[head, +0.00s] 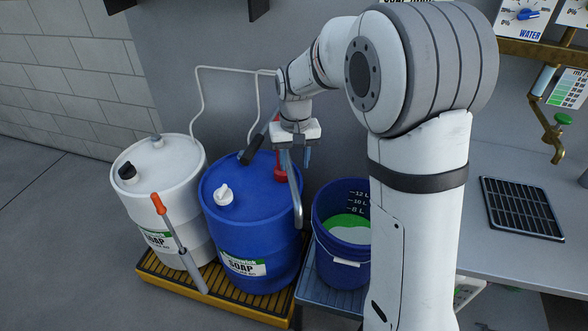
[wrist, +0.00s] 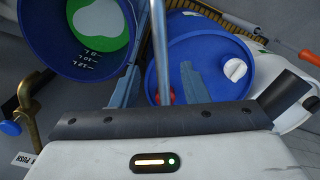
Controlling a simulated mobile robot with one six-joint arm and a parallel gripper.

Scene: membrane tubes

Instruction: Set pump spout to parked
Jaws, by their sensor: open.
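The pump spout (head: 296,196) is a bent grey metal pipe on the blue soap drum (head: 240,222). Its lower end hangs along the drum's right edge, beside the blue bucket (head: 335,262), not clearly over its opening. My gripper (head: 296,156) is above the drum, pointing down, with its fingers apart on either side of the pipe. In the wrist view the spout (wrist: 161,60) runs between the two open fingers (wrist: 158,82); contact cannot be made out. A red pump part (head: 278,168) and a black handle grip (head: 254,149) sit by the gripper; the pump's base is partly hidden.
A white drum (head: 172,190) with an orange-handled tool (head: 172,232) in front stands left on a yellow-edged pallet (head: 190,285). The bucket holds green liquid. A counter with a black grate (head: 522,207) and a brass tap (head: 548,125) is at right.

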